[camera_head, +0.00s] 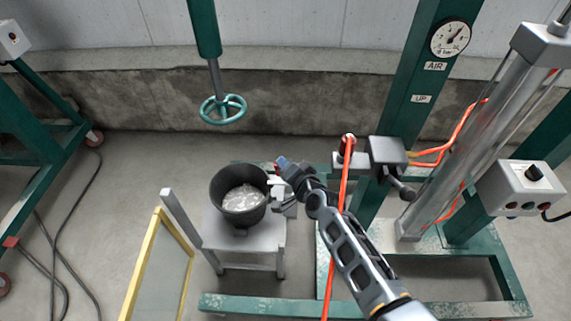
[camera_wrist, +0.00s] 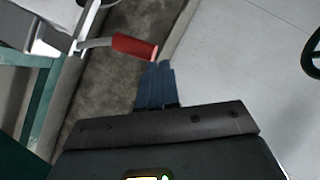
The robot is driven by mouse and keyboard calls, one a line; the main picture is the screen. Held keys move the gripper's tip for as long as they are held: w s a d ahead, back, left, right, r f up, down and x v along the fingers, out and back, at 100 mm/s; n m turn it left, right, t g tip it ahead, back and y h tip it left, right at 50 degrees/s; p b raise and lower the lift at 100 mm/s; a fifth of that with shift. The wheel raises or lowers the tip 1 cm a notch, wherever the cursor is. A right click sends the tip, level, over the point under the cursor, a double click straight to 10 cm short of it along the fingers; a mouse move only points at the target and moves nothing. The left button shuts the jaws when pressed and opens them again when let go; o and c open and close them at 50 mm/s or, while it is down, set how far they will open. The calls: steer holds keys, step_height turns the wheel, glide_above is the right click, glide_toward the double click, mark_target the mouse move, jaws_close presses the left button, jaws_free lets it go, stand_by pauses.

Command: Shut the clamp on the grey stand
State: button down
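The grey stand (camera_head: 245,231) holds a black pot (camera_head: 226,186) with whitish, glossy material in it. The clamp (camera_head: 283,197) is a pale metal piece at the stand's right side, partly hidden by my arm. In the wrist view its lever (camera_wrist: 97,43) ends in a red handle (camera_wrist: 135,47). My gripper (camera_head: 281,161) is beside the clamp, right of the pot. In the wrist view the blue fingers of my gripper (camera_wrist: 155,66) lie side by side, shut, with nothing visible between them. Their tips are right by the red handle's end; I cannot tell whether they touch.
A yellow-edged panel (camera_head: 160,265) stands at the front left. A green handwheel (camera_head: 223,109) hangs behind the pot. An orange hose (camera_head: 344,190) crosses by my arm. A green frame (camera_head: 400,110) with a gauge (camera_head: 450,38) and cylinder stands right. Floor behind the pot is clear.

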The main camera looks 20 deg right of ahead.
steer(key=shift+a, duration=0.3)
steer(key=p+v, duration=0.2)
steer(key=v, duration=0.6)
steer(key=shift+d, duration=0.25)
steer(key=shift+f, duration=0.15)
